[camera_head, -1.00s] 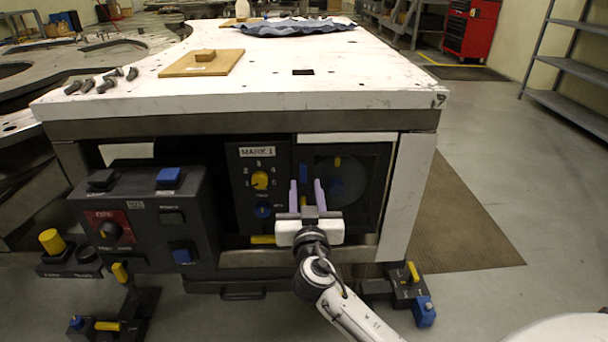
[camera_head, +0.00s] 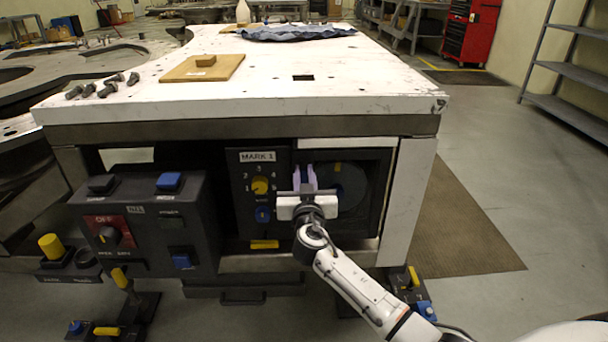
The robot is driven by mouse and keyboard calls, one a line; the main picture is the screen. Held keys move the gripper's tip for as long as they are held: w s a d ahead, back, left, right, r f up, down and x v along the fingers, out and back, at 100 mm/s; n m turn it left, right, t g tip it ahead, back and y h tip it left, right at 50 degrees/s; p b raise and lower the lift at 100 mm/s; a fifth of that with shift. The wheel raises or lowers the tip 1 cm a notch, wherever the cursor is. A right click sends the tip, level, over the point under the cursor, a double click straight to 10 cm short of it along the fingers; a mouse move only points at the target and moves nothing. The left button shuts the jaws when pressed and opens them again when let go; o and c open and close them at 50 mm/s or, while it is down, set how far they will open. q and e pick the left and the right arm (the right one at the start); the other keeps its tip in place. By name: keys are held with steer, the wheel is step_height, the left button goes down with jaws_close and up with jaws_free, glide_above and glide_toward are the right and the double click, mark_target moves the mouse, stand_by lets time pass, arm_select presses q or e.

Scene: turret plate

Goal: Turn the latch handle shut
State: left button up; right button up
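A dark front panel under the white table top carries a round plate (camera_head: 351,188) with a yellow mark at its top. A narrow blue piece, seemingly the latch handle (camera_head: 304,172), shows at the left of this plate. My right gripper (camera_head: 304,176) reaches in from below, its two pale purple fingers on either side of the blue piece. The fingers stand close together; whether they touch it I cannot tell. The white gripper body hides the lower part of the blue piece. My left gripper is not in view.
Left of the gripper is a "MARK 1" panel with a yellow knob (camera_head: 260,185). A dark control box (camera_head: 145,222) juts out further left. A wooden board (camera_head: 203,68), bolts (camera_head: 105,85) and blue cloth (camera_head: 295,31) lie on the table top (camera_head: 250,97). Floor at right is open.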

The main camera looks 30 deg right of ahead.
jaws_close()
steer(key=shift+w+a+f+n+b, duration=0.2)
steer(key=shift+a+f+n, duration=0.2)
steer(key=shift+n, duration=2.55)
steer(key=shift+w+a+f+n+b, duration=0.1)
steer(key=shift+w+a+f+n, duration=0.2)
steer(key=shift+n, duration=2.7)
steer(key=shift+w+a+f+n+b, duration=0.15)
steer(key=shift+a+f+n, duration=0.25)
steer(key=shift+n, duration=2.55)
steer(key=shift+f, duration=0.1)
